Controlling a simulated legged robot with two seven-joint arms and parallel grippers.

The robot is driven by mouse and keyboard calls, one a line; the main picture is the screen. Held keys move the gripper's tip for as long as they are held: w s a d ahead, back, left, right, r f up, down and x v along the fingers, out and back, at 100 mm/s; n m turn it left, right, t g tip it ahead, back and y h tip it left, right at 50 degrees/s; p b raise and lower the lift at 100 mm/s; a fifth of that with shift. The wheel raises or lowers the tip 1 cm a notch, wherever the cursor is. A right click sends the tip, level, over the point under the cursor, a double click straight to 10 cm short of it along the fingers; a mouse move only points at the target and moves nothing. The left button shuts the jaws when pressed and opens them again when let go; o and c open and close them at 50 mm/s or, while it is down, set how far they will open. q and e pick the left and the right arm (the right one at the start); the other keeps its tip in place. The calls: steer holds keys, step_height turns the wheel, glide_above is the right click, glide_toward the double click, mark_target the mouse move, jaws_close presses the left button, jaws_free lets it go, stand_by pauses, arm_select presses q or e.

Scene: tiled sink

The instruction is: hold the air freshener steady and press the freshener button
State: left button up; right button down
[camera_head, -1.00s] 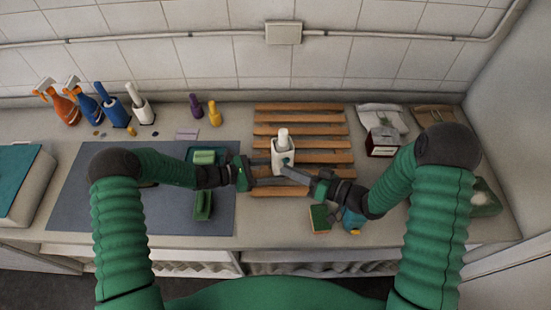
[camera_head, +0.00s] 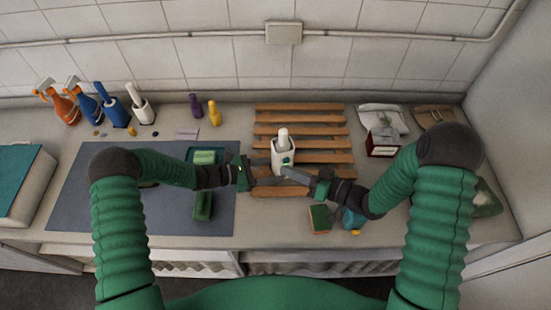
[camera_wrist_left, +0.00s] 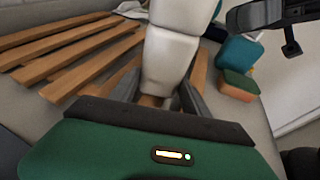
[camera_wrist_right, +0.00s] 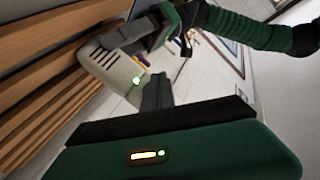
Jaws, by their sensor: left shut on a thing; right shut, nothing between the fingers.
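The white air freshener (camera_head: 283,154) stands upright on the wooden slatted rack in the head view. It has a rounded top and a vented side with a small lit green button (camera_wrist_right: 136,80) in the right wrist view. My left gripper (camera_head: 262,177) is shut on the lower body of the freshener; its fingers flank the white body (camera_wrist_left: 170,55) in the left wrist view. My right gripper (camera_head: 292,174) is shut and empty, its fingertips close to the front of the freshener by the button. I cannot tell whether they touch.
The wooden rack (camera_head: 300,115) lies under and behind the freshener. A sponge (camera_head: 319,218) and a blue item (camera_head: 352,218) sit below my right wrist. Green sponges lie on the grey mat (camera_head: 90,205) at left. Spray bottles (camera_head: 65,107) stand at the back left.

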arm_select(q)
steer(key=o, duration=1.1)
steer(key=shift+c, duration=0.2)
arm_select(e)
steer(key=s+d, duration=0.1)
steer(key=s, duration=0.4)
steer(key=shift+s+d, duration=0.3)
steer(key=shift+s, duration=0.1)
